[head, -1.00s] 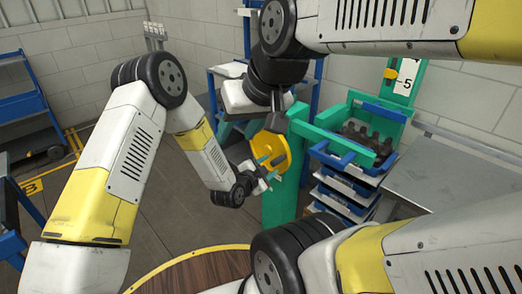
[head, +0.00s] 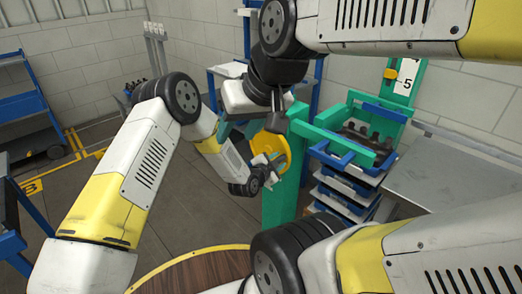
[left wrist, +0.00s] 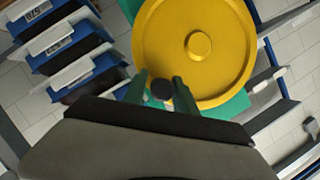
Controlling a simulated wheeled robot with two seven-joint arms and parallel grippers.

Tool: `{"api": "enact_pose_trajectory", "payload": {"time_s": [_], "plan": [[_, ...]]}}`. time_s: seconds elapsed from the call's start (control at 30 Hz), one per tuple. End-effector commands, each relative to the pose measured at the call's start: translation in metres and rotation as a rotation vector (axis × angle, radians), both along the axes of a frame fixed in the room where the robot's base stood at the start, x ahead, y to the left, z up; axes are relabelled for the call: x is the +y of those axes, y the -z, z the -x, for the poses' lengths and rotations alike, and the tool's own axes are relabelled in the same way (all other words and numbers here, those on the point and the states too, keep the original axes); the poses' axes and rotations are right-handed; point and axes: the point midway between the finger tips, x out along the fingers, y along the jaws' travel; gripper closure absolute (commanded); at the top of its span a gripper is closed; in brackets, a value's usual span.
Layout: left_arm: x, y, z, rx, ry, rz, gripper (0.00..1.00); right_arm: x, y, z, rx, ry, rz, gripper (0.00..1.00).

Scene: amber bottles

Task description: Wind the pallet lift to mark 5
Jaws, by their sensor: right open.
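The yellow handwheel (head: 284,150) is on the green lift post (head: 279,200), partly hidden behind my left gripper in the head view. In the left wrist view the wheel (left wrist: 207,20) faces me, with its dark knob (left wrist: 162,90) between the fingertips. My left gripper (head: 270,164) is shut on that knob. My right gripper (head: 237,128) is open and empty, to the left of the wheel. The yellow pointer (head: 390,74) on the white scale (head: 404,78) is slightly above the numeral 5. The green and blue lift carriage (head: 325,140) is beside the post.
A blue crate with dark bottles (head: 355,132) stands behind the carriage bar. Several stacked trays (head: 345,190) lie below it. A grey table (head: 450,165) is at the right.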

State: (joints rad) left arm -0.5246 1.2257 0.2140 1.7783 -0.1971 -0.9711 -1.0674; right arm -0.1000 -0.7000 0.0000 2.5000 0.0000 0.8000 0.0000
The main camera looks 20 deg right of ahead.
Motion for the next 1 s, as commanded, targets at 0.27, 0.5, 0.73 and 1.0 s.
{"api": "enact_pose_trajectory", "payload": {"time_s": [0.27,0.5,0.73,1.0], "plan": [[0.0002,-0.0002,0.0,0.0,0.0,0.0,1.0,0.0,0.0,0.0,0.0,0.0,0.0,0.55],[0.0003,-0.0001,0.0001,0.0,0.0,0.0,1.0,0.0,0.0,0.0,0.0,0.0,0.0,0.55],[0.0003,-0.0001,0.0001,0.0,0.0,0.0,1.0,0.0,0.0,0.0,0.0,0.0,0.0,0.55],[0.0004,-0.0001,0.0001,0.0,0.0,0.0,1.0,0.0,0.0,0.0,0.0,0.0,0.0,0.55]]}}
